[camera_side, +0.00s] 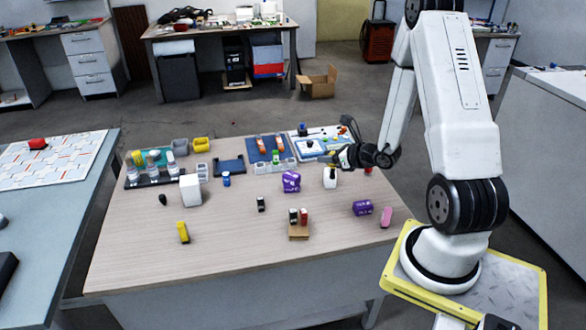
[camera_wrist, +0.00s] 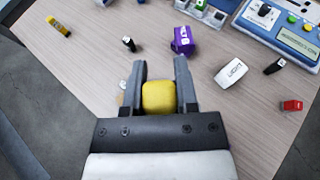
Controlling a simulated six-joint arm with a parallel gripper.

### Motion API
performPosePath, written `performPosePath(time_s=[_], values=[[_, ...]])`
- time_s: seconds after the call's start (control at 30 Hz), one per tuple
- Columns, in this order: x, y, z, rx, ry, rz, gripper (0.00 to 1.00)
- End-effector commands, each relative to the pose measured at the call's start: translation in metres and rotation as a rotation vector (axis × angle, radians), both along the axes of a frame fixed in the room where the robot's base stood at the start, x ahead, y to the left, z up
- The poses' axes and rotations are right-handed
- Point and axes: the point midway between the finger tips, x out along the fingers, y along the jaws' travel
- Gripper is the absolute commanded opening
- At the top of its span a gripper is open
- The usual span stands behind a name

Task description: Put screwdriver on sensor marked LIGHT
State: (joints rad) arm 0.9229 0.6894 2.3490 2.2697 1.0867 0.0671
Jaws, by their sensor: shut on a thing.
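My gripper (camera_wrist: 160,85) is shut on a yellow thing (camera_wrist: 158,97), which looks like the end of the screwdriver's handle. Its shaft is hidden in the wrist view, and I cannot make the screwdriver out clearly in the side view. The white sensor (camera_wrist: 231,73) has dark lettering that looks like LIGHT. It lies on the table to the right of my fingertips in the wrist view, apart from them. In the side view, the white sensor (camera_side: 330,178) stands just below and in front of my gripper (camera_side: 342,156).
A purple block (camera_wrist: 183,41) and a black item (camera_wrist: 128,43) lie beyond my fingers. A red item (camera_wrist: 291,105) is at the right. The front of the table (camera_side: 240,260) is mostly free.

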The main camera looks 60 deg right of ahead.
Motion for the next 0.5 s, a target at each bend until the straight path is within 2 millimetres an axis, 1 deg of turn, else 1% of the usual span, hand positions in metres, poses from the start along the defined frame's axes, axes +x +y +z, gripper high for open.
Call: performPosePath(time_s=[0.03,0.1,0.2,0.33,0.5], values=[[-0.006,-0.018,0.005,-0.001,-0.006,-0.064,0.0],[-0.014,-0.036,0.01,0.002,-0.011,-0.138,0.0],[-0.025,-0.057,0.016,0.007,-0.019,-0.223,0.0],[-0.033,-0.074,0.02,0.01,-0.026,-0.289,0.0],[-0.037,-0.08,0.022,0.013,-0.029,-0.317,0.0]])
